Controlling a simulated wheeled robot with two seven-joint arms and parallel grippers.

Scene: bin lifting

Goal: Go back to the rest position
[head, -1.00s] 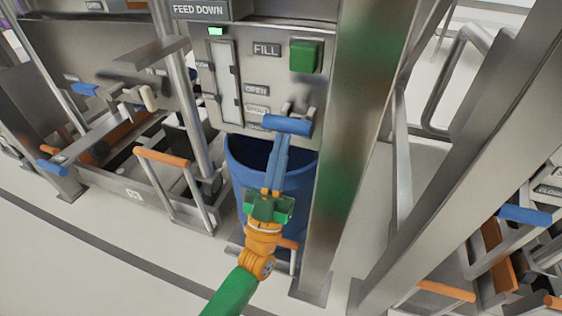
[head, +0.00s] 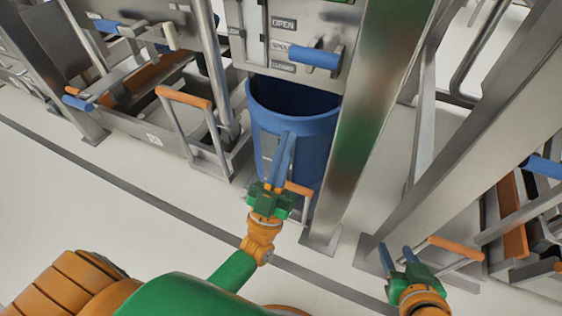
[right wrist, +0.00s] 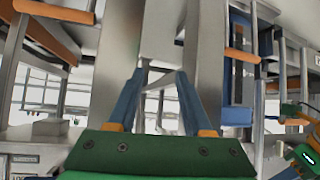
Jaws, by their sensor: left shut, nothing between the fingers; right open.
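My left gripper (head: 287,138) is shut and empty, with its blue fingers together in front of the blue bin (head: 310,132). It is below and apart from the blue lever handle (head: 315,59) on the metal panel. I cannot tell whether its fingers touch the bin. My right gripper (head: 394,248) is open and empty at the lower right of the head view, over the floor near a metal post. In the right wrist view its two blue fingers (right wrist: 160,72) are spread, with nothing between them.
A metal column (head: 375,100) stands right of the bin, and a slanted beam (head: 470,150) is further right. An orange-handled frame (head: 183,97) stands left of the bin. An orange-topped rail (head: 455,248) is close to my right gripper. The pale floor (head: 130,215) at lower left is clear.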

